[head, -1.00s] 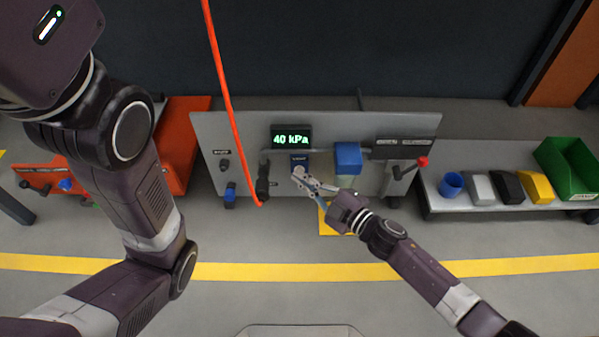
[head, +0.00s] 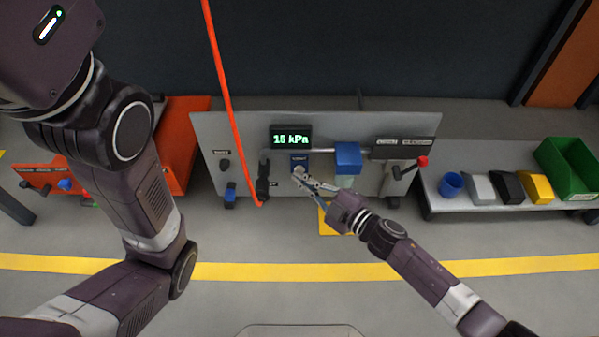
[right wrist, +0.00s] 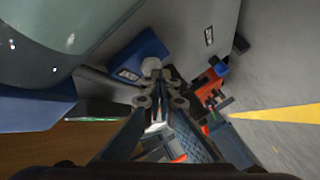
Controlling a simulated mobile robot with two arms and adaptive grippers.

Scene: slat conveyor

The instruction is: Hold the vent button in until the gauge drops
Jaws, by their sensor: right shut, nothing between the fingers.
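The gauge (head: 291,139) is a dark display with green digits reading 15 kPa at the top of the grey panel. The blue vent plate (head: 299,157) is below it; it also shows in the right wrist view (right wrist: 138,66). My right gripper (head: 299,173) is shut and empty, its tips at the lower part of this plate. The button itself is hidden behind the fingertips, so I cannot tell how far it is pressed in. My left arm fills the left side of the head view, but its gripper is out of view.
A blue box-shaped fitting (head: 348,158) and a red-knobbed lever (head: 422,161) are right of the vent plate. An orange-red hose (head: 227,90) hangs left of it. A shelf at right holds a blue cup (head: 451,184), several blocks and a green bin (head: 571,168).

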